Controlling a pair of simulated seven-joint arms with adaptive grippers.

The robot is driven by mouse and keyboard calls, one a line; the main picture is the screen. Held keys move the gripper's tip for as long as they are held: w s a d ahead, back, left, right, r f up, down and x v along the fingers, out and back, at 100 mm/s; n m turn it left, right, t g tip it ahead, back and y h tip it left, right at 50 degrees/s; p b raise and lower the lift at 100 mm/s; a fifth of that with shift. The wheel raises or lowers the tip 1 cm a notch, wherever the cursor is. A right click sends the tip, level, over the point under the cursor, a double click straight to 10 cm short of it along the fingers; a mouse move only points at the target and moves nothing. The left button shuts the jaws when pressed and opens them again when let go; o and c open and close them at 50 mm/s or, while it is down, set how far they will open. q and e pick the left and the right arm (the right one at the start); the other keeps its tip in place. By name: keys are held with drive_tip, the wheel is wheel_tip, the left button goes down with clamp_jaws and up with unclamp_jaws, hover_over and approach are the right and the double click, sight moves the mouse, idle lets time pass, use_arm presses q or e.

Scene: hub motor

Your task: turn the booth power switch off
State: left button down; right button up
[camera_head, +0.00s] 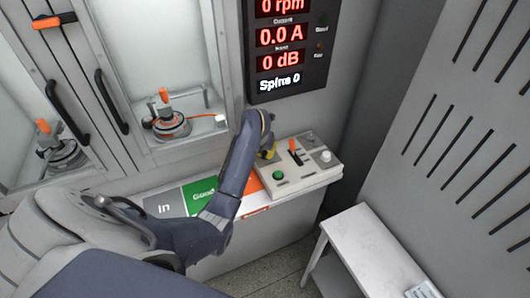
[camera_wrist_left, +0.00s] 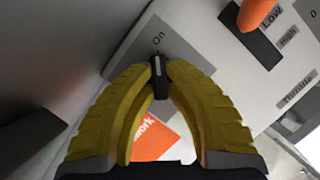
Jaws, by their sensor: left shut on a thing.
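The booth power switch is a small black lever (camera_wrist_left: 160,82) on the grey control panel (camera_head: 318,175), beside the label "On" in the left wrist view. My left gripper (camera_head: 270,153), with yellow fingers, is at the panel's back left. Its fingertips (camera_wrist_left: 160,66) are shut on the black lever, one on each side. In the head view my arm and fingers hide the lever. My right gripper is in neither view.
The panel also has an orange-handled lever (camera_head: 292,146), a green button (camera_head: 278,175) and a pale knob (camera_head: 325,156). A display (camera_head: 285,45) hangs behind it. Coloured trays marked "In" (camera_head: 165,207) and "Good" (camera_head: 200,192) lie left, partly under my arm. A white side table (camera_head: 372,240) stands front right.

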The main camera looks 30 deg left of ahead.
use_arm(q)
drive_tip(key=shift+n, duration=0.3)
drive_tip(key=n, duration=0.1)
drive_tip(key=n+y, duration=0.1)
drive_tip(key=shift+d+n+g, duration=0.2)
drive_tip(key=shift+n+g, duration=0.1)
drive_tip(key=shift+n, duration=0.1)
drive_tip(key=n, duration=0.2)
drive_tip(key=n+g+y, duration=0.1)
drive_tip(key=n, duration=0.2)
drive_tip(key=shift+w+y, duration=0.15)
drive_tip(key=shift+y, duration=0.15)
drive_tip(key=n+g, duration=0.1)
drive_tip(key=n, duration=0.1)
drive_tip(key=n+g, duration=0.1)
drive_tip(key=n, duration=0.2)
drive_tip(key=shift+w+n+y, duration=0.15)
drive_tip(key=shift+n+y, duration=0.15)
drive_tip(key=shift+y, duration=0.1)
drive_tip(key=shift+n+g, duration=0.8)
drive_tip(key=shift+n, duration=1.1)
drive_tip(key=c, duration=1.4)
unclamp_jaws()
